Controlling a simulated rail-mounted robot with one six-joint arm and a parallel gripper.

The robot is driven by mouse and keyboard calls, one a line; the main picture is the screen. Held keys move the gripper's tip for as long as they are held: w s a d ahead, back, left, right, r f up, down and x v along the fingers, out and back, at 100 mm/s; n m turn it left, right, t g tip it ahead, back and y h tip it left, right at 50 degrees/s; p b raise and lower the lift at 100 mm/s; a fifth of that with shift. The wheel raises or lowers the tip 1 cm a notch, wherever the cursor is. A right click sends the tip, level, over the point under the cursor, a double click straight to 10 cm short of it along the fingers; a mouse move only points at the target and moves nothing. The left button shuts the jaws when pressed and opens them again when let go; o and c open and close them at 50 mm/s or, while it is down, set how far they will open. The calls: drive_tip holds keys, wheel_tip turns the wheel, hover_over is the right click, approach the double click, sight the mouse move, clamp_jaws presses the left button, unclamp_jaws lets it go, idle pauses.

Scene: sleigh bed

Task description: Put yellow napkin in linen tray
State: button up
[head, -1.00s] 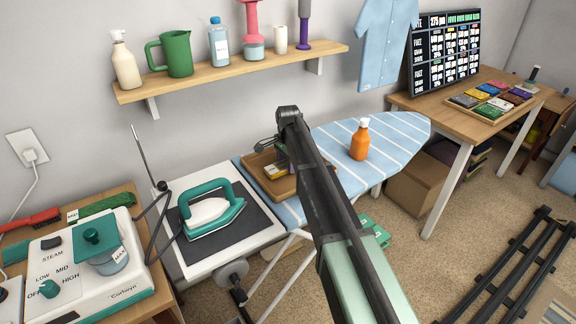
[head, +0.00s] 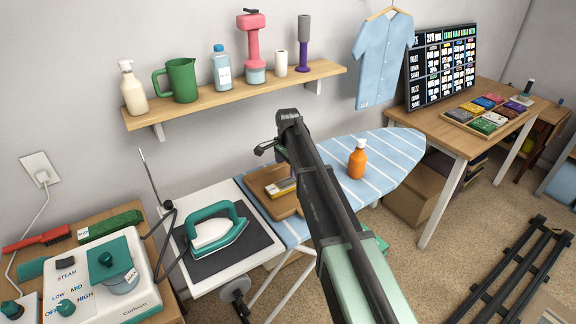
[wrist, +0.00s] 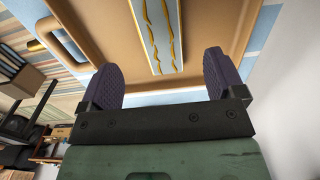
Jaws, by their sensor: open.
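A flat pale item with yellow wavy edging, which looks like the yellow napkin (wrist: 162,35), lies in a brown wooden tray (wrist: 95,20) in the wrist view. In the head view this napkin (head: 283,187) shows as a yellow and white strip in the tray (head: 262,182) on the ironing board, partly hidden by my arm. My gripper (wrist: 162,68) is open, its purple pads apart on either side of the napkin's line, with nothing held. In the head view my arm hides most of the gripper. A second tray (head: 455,117) at the right holds several coloured folded pieces; I cannot read any linen label.
An orange bottle (head: 357,162) stands on the striped ironing board (head: 395,160) right of my arm. A teal iron (head: 215,235) rests on a dark pad at the left. A shelf (head: 215,99) with bottles and a jug runs along the wall above.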

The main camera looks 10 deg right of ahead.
wheel_tip(320, 180, up, 5)
drive_tip(key=p, duration=0.3)
drive_tip(key=s+n, duration=1.3)
drive_tip(key=s, duration=2)
drive_tip(key=shift+d+f+n, duration=0.2)
drive_tip(key=shift+d+n, duration=0.1)
